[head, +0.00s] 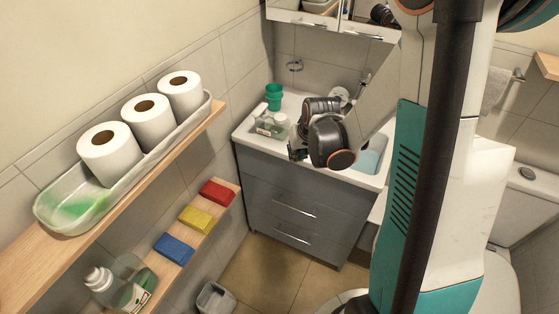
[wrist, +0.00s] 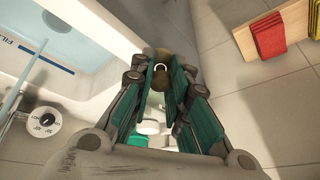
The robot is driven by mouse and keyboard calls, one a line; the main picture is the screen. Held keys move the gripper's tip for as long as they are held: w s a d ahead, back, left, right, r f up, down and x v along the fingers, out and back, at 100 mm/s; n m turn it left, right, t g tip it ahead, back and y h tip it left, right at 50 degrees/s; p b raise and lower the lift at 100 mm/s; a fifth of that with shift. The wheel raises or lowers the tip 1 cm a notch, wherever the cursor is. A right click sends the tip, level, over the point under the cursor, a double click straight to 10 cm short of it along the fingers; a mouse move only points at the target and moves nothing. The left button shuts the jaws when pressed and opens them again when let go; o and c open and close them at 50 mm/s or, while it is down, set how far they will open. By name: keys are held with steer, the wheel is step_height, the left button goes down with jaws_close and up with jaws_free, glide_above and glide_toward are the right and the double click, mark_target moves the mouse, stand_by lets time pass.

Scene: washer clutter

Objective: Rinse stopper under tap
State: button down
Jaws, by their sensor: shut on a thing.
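My gripper (head: 297,151) is above the left front part of the washbasin (head: 247,128), beside the bottles. In the wrist view its teal-padded fingers (wrist: 163,72) are shut on a small dark brownish thing with a pale ring, which looks like the stopper (wrist: 165,86). The fingers hide part of it. I cannot make out the stopper in the head view. The basin bowl (head: 370,160) is bluish inside and lies right of the gripper; the wrist view shows it at the upper left with a dark blue line. A tap knob (wrist: 45,121), white with lettering, shows at left.
A green cup (head: 273,97) and clear bottles (head: 270,125) stand at the basin's left back. Red, yellow and blue sponges (head: 195,220) lie on a low wall shelf. Toilet rolls (head: 148,120) stand in a tray on the upper shelf. The toilet is at right.

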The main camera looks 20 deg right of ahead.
steer(key=d+m, duration=0.1)
steer(key=d, duration=0.3)
steer(key=s+d+m+h+b, duration=0.1)
steer(key=d, duration=0.3)
steer(key=s+d+m, duration=0.1)
steer(key=d, duration=0.4)
steer(key=shift+r+t+b, duration=0.2)
steer(key=shift+t+b, duration=0.2)
steer(key=s+d+f+m+h+b, duration=0.1)
steer(key=s+d+f+b, duration=0.1)
steer(key=d, duration=0.3)
steer(key=s+d+f+m+h+b, duration=0.1)
steer(key=s+d+f+m+b, duration=0.15)
steer(key=d, duration=0.25)
steer(key=w+d+f, duration=0.1)
steer(key=w+d, duration=0.1)
steer(key=w, duration=0.5)
steer(key=w+d+f+b, duration=0.1)
steer(key=w, duration=0.5)
steer(key=shift+w+d+f+n+t, duration=0.25)
steer(key=shift+w+d+n+t, duration=0.05)
steer(key=shift+w+d+n, duration=0.15)
steer(key=shift+s+d, duration=0.1)
steer(key=shift+d, duration=0.05)
steer(key=shift+s+d, duration=0.15)
steer(key=shift+d, duration=0.25)
steer(key=shift+a+b, duration=0.2)
steer(key=shift+b, duration=0.1)
steer(key=shift+w+a, duration=0.2)
steer(key=shift+a, duration=0.2)
